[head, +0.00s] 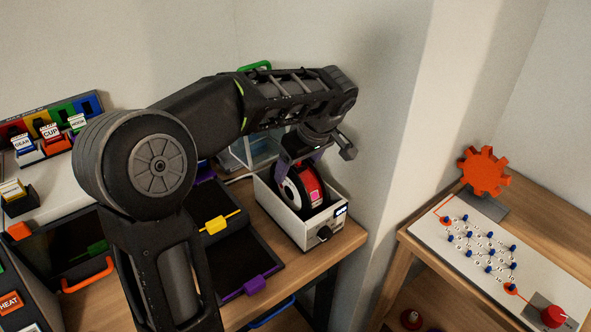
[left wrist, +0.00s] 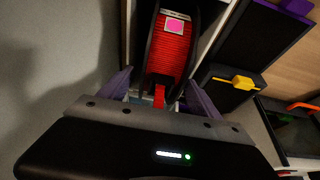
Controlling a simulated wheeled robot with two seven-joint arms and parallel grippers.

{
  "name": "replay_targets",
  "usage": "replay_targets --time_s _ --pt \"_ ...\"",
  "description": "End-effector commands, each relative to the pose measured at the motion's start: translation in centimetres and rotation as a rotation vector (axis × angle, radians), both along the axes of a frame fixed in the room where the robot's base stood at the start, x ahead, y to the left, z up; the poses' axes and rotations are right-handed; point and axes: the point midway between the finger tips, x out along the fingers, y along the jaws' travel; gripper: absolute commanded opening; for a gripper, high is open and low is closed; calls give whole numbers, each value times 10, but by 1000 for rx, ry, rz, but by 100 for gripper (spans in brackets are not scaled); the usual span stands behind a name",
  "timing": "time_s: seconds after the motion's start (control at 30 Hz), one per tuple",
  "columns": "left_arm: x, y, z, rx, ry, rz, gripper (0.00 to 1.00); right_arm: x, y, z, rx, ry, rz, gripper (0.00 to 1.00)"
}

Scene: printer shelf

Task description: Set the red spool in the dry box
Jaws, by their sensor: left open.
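The red spool (head: 312,190) stands upright inside the white open-topped dry box (head: 300,231), its lower part hidden by the box walls. The left wrist view shows the spool's red winding (left wrist: 170,52) with a pink label, between dark flanges. The dry box's pale wall (left wrist: 212,28) runs beside it there. My left gripper (head: 300,160) is just above the spool at its back side, pointing down. It is open, and its purple fingers (left wrist: 160,88) stand apart on either side of the spool's near edge. Whether they touch it I cannot tell. My right gripper is not in view.
Dark trays with a yellow handle (head: 217,224) and a purple handle (head: 253,286) lie left of the dry box. The wall rises close behind it. A side table at right holds a board (head: 490,255) and an orange gear (head: 485,171).

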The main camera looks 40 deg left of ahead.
Motion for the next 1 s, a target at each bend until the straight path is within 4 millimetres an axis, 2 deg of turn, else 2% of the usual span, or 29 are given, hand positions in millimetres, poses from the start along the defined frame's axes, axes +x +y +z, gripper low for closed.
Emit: replay_targets --time_s 0.23,0.4,1.0 --pt "-4 -15 38 0 -5 -1 73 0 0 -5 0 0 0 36" --pt "-6 -21 54 0 -3 0 73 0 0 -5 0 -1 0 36" --pt "-6 -22 55 0 -1 0 73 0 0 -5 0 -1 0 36"
